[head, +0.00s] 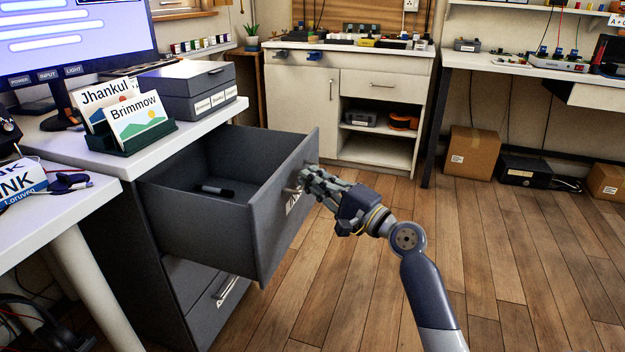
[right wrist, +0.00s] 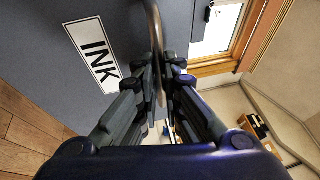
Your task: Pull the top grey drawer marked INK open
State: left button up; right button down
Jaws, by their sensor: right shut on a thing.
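The top grey drawer (head: 232,232) stands pulled well out of its cabinet under the white desk. A dark object (head: 216,191) lies inside it. In the right wrist view the drawer front (right wrist: 50,25) carries a white label reading INK (right wrist: 93,51). My right gripper (head: 308,180) is at the drawer front, and its fingers (right wrist: 160,78) are closed around the metal handle (right wrist: 155,40). In the head view the fingers hide most of the handle and part of the label. My left gripper is not in view.
A lower drawer with a handle (head: 226,291) stays in the cabinet below. On the white desk top (head: 120,157) stand a green card holder (head: 131,138) and a grey box (head: 187,84). The wooden floor (head: 510,240) to the right is clear. Cardboard boxes (head: 471,152) stand at the back.

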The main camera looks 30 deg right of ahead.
jog(key=c, duration=1.7)
grip_release()
jog(key=v, duration=1.2)
